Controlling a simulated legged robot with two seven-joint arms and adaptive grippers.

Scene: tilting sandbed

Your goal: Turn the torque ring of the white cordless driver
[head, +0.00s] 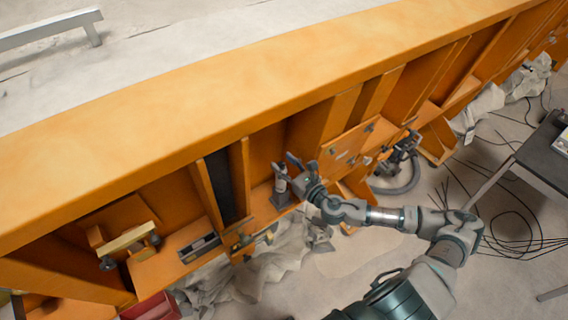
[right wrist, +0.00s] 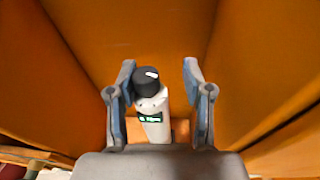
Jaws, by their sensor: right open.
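The white cordless driver (right wrist: 152,104) stands upright between my right gripper's (right wrist: 158,76) fingers in the right wrist view. Its top is a dark rounded cap (right wrist: 147,81), and a small green-lit patch shows on its white body. A separate torque ring cannot be made out. The right gripper is open. The driver sits closer to the left finger, which slightly overlaps the cap's edge; I cannot tell whether they touch. In the head view the driver (head: 281,182) stands in an orange bay, just left of my right gripper (head: 291,167). My left gripper is not in view.
Orange frame walls (right wrist: 250,60) rise behind and beside the driver. A long orange beam (head: 250,95) runs above the bays. A hose (head: 402,180) and a dark tool hang to the right. Crumpled grey cloth (head: 270,262) lies below. Black cables cross the floor at right.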

